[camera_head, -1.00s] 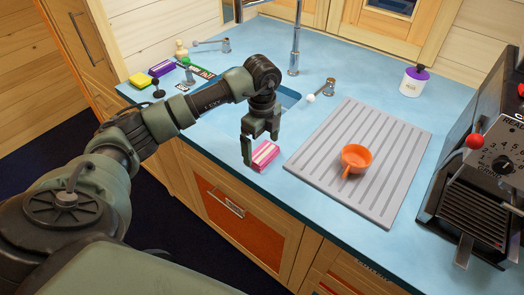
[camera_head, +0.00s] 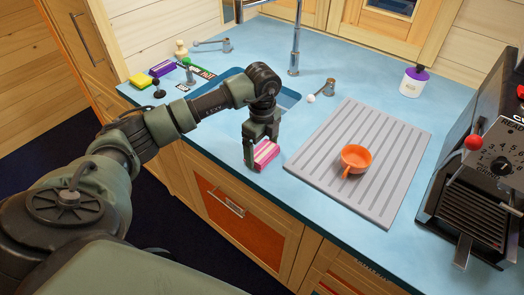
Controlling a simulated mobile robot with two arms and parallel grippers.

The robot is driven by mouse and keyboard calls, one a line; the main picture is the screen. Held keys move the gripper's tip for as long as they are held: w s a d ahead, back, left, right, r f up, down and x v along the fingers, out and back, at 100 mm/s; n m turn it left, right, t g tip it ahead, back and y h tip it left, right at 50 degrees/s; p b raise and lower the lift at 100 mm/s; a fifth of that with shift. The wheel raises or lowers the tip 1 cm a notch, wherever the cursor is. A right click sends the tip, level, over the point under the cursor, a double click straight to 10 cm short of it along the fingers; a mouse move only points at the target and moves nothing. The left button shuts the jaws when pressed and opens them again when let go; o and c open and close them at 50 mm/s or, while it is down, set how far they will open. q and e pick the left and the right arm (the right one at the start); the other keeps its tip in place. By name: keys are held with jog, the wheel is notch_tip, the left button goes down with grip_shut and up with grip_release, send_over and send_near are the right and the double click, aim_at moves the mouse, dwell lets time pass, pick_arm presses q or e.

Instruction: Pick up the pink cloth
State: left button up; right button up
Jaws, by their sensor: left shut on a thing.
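The pink cloth (camera_head: 267,153), a small folded stack with pale stripes, lies on the blue counter (camera_head: 215,155) near its front edge, left of the grey draining mat. My left gripper (camera_head: 259,154) points down over it from above and is shut on it, with one finger at the cloth's left side. The far finger is partly hidden. The cloth still appears to be at counter level; I cannot tell whether it touches the counter. My right gripper is not in view.
An orange cup (camera_head: 356,158) stands on the grey ribbed mat (camera_head: 400,175) to the right. The sink (camera_head: 288,100) and tap (camera_head: 296,45) are behind my gripper. A dark coffee machine (camera_head: 485,165) stands far right. Sponges (camera_head: 140,80) lie at back left.

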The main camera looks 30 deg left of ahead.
pick_arm(q)
notch_tip(320, 180, up, 12)
jog(key=b, duration=0.2)
notch_tip(320, 180, up, 8)
jog(key=f, duration=0.1)
send_over(262, 150)
jog(key=shift+s+r+p, duration=0.1)
jog(key=shift+r+p, duration=0.15)
jog(key=shift+p, duration=0.2)
